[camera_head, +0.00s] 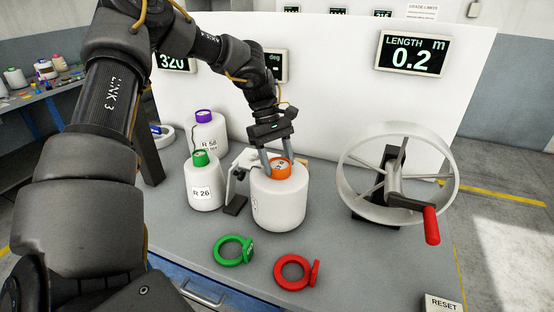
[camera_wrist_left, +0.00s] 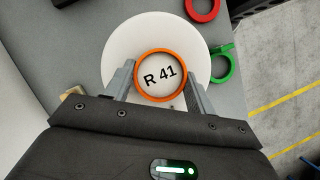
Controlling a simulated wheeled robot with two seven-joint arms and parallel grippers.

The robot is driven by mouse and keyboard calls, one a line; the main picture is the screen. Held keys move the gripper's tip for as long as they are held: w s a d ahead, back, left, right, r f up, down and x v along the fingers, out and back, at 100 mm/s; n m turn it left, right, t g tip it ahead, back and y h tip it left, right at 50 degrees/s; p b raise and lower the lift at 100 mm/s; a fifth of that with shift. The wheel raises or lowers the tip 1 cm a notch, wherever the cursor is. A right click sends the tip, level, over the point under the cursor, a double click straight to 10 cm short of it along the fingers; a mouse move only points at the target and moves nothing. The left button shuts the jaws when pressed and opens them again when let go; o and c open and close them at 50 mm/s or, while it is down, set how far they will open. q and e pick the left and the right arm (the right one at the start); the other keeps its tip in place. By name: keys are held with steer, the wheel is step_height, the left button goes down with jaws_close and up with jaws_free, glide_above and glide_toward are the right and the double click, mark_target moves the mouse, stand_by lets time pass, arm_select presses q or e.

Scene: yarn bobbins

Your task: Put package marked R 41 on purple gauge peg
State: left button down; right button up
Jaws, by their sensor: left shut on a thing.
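The package marked R 41 (camera_head: 278,207) is a white bobbin with an orange ring on top, standing upright at the middle of the bench. In the left wrist view its top label reads R 41 (camera_wrist_left: 160,76). My left gripper (camera_head: 278,161) is over it from above, shut on its orange top with one finger on each side. I cannot tell whether its base touches the bench. A white bobbin with a purple top, marked R 58 (camera_head: 208,134), stands at the back left. I cannot make out a purple gauge peg. My right gripper is not in view.
A green-topped bobbin marked R 26 (camera_head: 202,185) stands left of R 41. A green ring (camera_head: 230,250) and a red ring (camera_head: 292,272) lie in front. A wheel with a red handle (camera_head: 431,226) stands at right. Displays line the white back panel (camera_head: 330,90).

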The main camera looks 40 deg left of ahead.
arm_select(q)
steer(key=shift+f, duration=0.15)
stand_by(0.3)
steer(key=shift+c, duration=2.2)
jaws_free()
steer(key=shift+f+b, duration=0.1)
steer(key=shift+b, duration=0.2)
steer(key=shift+a+r, duration=0.25)
steer(key=shift+r, duration=0.2)
steer(key=s+v, duration=0.1)
steer(key=v, duration=0.9)
steer(key=shift+w, duration=0.45)
